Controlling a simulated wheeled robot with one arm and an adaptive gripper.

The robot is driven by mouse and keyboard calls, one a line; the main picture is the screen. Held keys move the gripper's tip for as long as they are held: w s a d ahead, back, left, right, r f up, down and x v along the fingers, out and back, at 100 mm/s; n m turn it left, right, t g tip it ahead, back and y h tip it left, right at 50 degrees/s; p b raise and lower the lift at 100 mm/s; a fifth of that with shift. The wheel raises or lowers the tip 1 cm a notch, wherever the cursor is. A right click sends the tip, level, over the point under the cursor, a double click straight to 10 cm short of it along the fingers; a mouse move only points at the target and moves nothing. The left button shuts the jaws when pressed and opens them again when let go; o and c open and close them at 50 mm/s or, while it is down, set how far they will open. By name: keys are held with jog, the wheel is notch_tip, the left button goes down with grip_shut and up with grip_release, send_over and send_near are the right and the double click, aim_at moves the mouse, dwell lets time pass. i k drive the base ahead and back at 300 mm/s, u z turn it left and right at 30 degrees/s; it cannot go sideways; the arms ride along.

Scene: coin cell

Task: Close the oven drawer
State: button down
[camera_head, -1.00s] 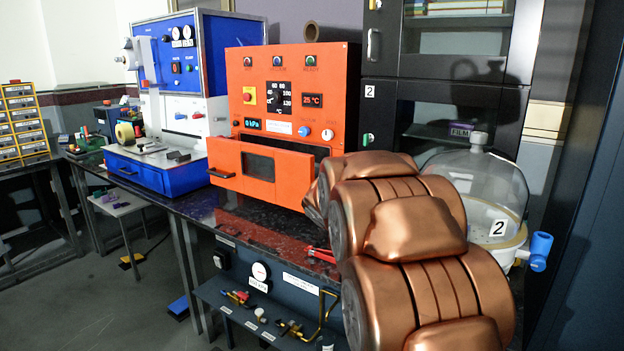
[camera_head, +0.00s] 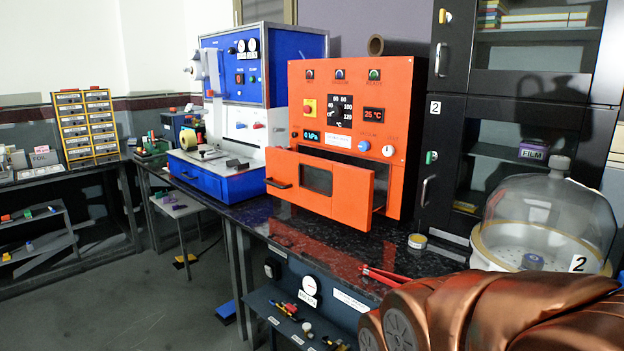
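The orange oven (camera_head: 345,115) stands on the dark bench in the head view. Its drawer (camera_head: 357,196) is pulled out toward me, with a gap showing behind its front at the right side. The drawer front has a dark window (camera_head: 318,179) and a black handle (camera_head: 279,183) at its left end. My copper-coloured arm fills the lower right corner, apart from the drawer. My gripper's fingers do not show clearly; red tong-like prongs (camera_head: 386,275) lie at the bench edge just beyond my arm.
A glass bell jar (camera_head: 548,220) stands right of the oven, with a small round tin (camera_head: 417,241) near it. Dark cabinets (camera_head: 450,150) rise behind. A blue machine (camera_head: 225,180) stands left of the oven. Open floor (camera_head: 150,300) lies at lower left.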

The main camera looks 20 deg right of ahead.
aim_at(347, 194)
jog(key=i, duration=0.65)
jog(key=u, duration=0.65)
jog(key=i, duration=0.4)
jog(key=u, duration=0.4)
